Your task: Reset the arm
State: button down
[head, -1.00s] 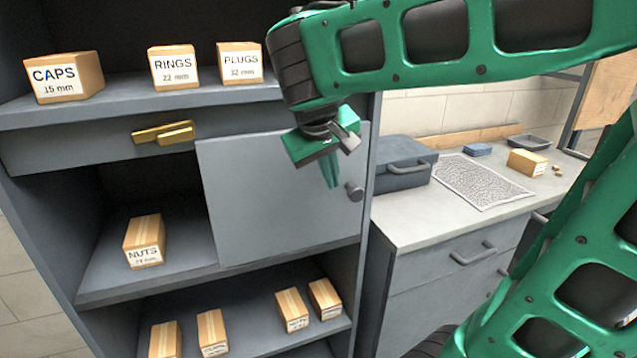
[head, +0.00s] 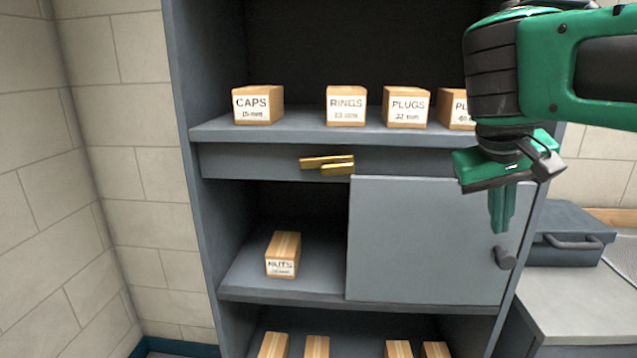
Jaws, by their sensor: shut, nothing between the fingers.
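My gripper (head: 502,212) is at the end of my green arm, on the right of the head view. It points down and is shut and empty. I cannot tell the exact gap between the fingers and the door.
The grey cabinet's upper shelf (head: 300,132) holds boxes marked CAPS (head: 258,105), RINGS (head: 346,106) and PLUGS (head: 406,106); my arm partly covers another. A NUTS box (head: 283,254) stands in the open left compartment. A toolbox (head: 570,240) sits on the right counter.

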jog(key=s+d+f+m+g+y, duration=0.1)
jog(key=s+d+f+m+y, duration=0.1)
jog(key=s+f, duration=0.6)
jog(key=s+d+f+m+g+y, duration=0.2)
jog(key=s+d+f, duration=0.3)
jog(key=s+f, duration=0.3)
notch_tip(320, 180, down, 3)
jog(key=shift+s+y, duration=0.3)
jog(key=shift+s, duration=0.05)
